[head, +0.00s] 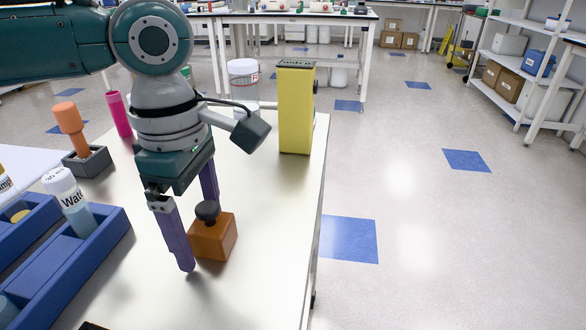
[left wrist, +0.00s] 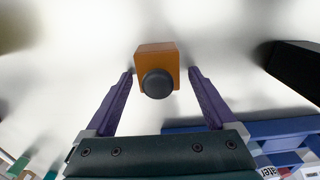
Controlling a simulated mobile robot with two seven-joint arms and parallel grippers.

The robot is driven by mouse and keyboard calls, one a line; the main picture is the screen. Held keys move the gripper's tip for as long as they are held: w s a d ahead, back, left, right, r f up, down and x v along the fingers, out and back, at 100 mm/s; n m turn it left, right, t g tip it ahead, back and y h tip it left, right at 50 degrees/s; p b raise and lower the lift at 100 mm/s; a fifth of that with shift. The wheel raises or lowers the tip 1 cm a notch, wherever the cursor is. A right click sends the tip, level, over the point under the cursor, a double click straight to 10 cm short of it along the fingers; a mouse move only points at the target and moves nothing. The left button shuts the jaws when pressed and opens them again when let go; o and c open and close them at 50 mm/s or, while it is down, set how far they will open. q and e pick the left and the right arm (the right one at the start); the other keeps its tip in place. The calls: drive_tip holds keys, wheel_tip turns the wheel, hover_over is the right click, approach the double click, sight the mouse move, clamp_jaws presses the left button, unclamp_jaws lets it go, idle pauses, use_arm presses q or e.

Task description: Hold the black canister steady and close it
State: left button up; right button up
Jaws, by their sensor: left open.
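My left gripper (head: 200,235) is open and points down at the white table. Its two purple fingers stand on either side of an orange block with a dark round knob (head: 212,238). In the left wrist view the block (left wrist: 157,58) sits between the fingertips (left wrist: 160,72), with gaps on both sides. No canister shows clearly. A black object (left wrist: 295,68) at the right edge of the left wrist view is cut off, and I cannot tell whether it is the black canister. My right gripper is not in view.
Blue racks (head: 75,262) with a water bottle (head: 70,198) lie at the left. An orange-handled tool (head: 72,128) in a grey holder, a pink tube (head: 118,114), a clear jar (head: 243,82) and a yellow box (head: 296,110) stand farther back. The table's right edge is near.

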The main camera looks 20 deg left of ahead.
sight(199, 220)
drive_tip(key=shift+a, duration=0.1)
use_arm(q)
drive_tip(key=c, duration=1.4)
wheel_tip(199, 220, up, 20)
drive_tip(key=p, duration=0.4)
drive_tip(key=shift+p, duration=0.35)
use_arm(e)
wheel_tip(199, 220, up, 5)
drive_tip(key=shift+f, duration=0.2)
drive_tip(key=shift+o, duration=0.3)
